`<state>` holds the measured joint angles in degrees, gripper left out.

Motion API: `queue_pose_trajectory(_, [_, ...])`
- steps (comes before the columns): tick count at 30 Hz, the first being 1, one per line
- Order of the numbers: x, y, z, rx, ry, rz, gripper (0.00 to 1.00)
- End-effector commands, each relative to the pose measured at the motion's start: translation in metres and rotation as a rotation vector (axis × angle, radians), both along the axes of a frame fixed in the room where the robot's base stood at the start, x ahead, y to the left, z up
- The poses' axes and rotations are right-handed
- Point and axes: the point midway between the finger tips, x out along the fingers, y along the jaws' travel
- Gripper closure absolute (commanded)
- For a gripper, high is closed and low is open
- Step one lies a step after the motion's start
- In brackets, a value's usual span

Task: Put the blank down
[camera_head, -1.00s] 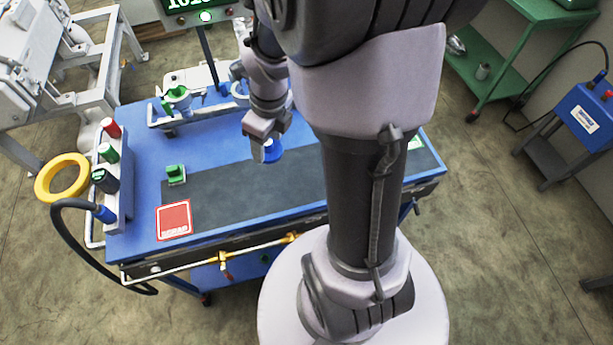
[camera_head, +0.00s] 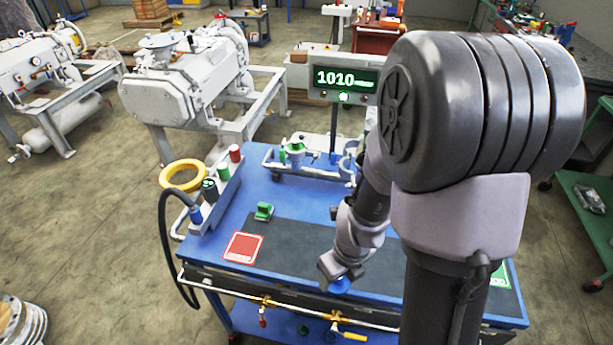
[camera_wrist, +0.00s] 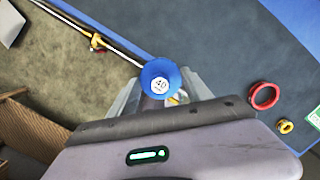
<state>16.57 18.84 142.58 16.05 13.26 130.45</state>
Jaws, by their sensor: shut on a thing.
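The blank is a round blue piece with a white "40" label on its face in the wrist view (camera_wrist: 158,73); it also shows in the head view (camera_head: 341,285). My gripper (camera_head: 334,272) is shut on it, with a finger on each side in the wrist view (camera_wrist: 161,92). The blank appears near the front edge of the blue bench (camera_head: 290,186), by the dark mat (camera_head: 300,240). I cannot tell whether it touches the surface below.
A red ring (camera_wrist: 264,107) and a small brass ring (camera_wrist: 285,126) lie on the mat. A brass-fitted rail (camera_head: 230,293) runs along the front edge. Much of the mat is bare.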

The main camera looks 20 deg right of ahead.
Motion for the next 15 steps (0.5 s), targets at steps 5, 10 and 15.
queue_pose_trajectory(5, [0.046,-0.024,-0.009,0.000,-0.002,0.000,0.86])
queue_pose_trajectory(10, [0.085,-0.045,-0.013,0.000,-0.001,0.001,0.86])
queue_pose_trajectory(15, [0.096,-0.051,-0.023,0.001,0.001,0.000,0.86])
